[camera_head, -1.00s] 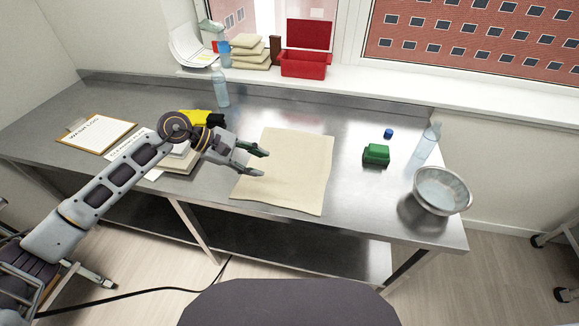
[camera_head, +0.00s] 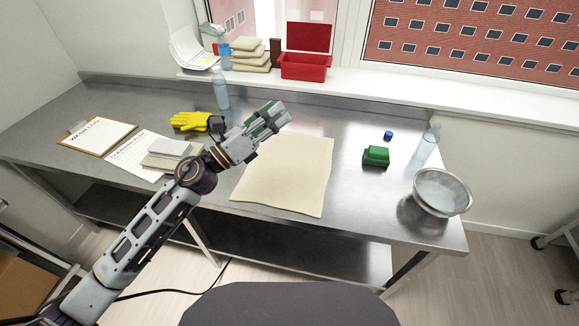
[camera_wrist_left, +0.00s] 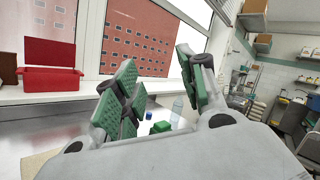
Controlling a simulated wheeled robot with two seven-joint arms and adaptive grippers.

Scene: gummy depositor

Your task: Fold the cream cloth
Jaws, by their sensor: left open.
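The cream cloth (camera_head: 285,178) lies flat and spread out on the steel table, its edges slightly wavy. A corner of it also shows at the lower left of the left wrist view (camera_wrist_left: 36,163). My left gripper (camera_head: 277,112) is raised above the cloth's far left corner and hides that corner in the head view. Its green-padded fingers also show in the left wrist view (camera_wrist_left: 158,85), spread apart with nothing between them. My right gripper is not in view.
Right of the cloth are a green block (camera_head: 376,156), a blue cap (camera_head: 388,135), a clear bottle (camera_head: 427,146) and a metal bowl (camera_head: 442,190). Left are yellow gloves (camera_head: 190,121), a folded stack (camera_head: 165,153) and a clipboard (camera_head: 97,135). Another bottle (camera_head: 221,92) stands behind.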

